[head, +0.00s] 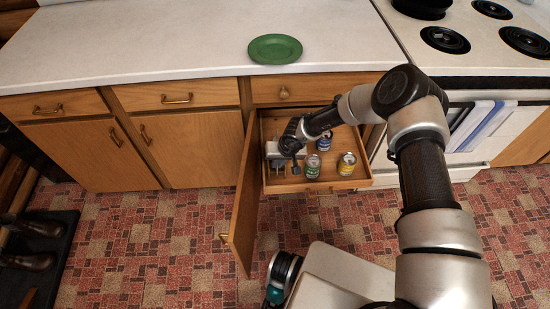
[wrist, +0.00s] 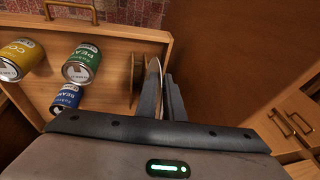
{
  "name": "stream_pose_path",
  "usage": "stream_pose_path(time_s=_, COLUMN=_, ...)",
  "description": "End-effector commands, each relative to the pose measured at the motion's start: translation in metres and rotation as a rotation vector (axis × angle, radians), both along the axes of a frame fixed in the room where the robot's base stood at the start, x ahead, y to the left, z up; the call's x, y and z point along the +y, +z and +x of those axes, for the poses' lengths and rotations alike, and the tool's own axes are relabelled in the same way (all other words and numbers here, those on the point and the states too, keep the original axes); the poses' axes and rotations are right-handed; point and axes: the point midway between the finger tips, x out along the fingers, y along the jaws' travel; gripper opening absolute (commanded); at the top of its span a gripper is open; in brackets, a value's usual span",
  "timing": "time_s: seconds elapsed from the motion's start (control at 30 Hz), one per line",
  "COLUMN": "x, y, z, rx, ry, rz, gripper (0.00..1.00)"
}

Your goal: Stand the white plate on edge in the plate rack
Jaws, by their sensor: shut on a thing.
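My gripper (head: 281,167) reaches into the left part of the pulled-out drawer, pointing down. In the wrist view its fingers (wrist: 162,85) are shut on the white plate (wrist: 154,68), which shows edge-on as a thin pale curve. The plate stands on edge. Just left of it, in the wrist view, are upright brown wooden pieces (wrist: 137,72) that look like the plate rack. The fingers hide the plate's lower part, so I cannot tell whether it sits in a slot. In the head view my gripper hides the plate and rack.
The drawer (head: 320,188) also holds a green can (head: 312,166), a yellow can (head: 347,164) and a blue can (head: 324,142), right of my gripper. A cabinet door (head: 243,205) stands open at the drawer's left. A green plate (head: 275,48) lies on the counter (head: 180,40).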

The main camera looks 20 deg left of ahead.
Motion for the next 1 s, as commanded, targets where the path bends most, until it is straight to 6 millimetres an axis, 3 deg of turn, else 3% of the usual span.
stream_pose_path(time_s=0.03, x=-0.001, y=-0.006, z=-0.004, rx=0.007, ry=0.001, rz=-0.004, gripper=0.0)
stream_pose_path(time_s=0.47, x=0.003, y=-0.004, z=-0.002, rx=0.001, ry=0.003, rz=0.006, gripper=0.0)
stream_pose_path(time_s=0.6, x=0.004, y=-0.003, z=-0.001, rx=0.0, ry=0.003, rz=0.006, gripper=0.26)
stream_pose_path(time_s=1.0, x=0.002, y=0.005, z=-0.001, rx=-0.001, ry=0.003, rz=0.007, gripper=0.28)
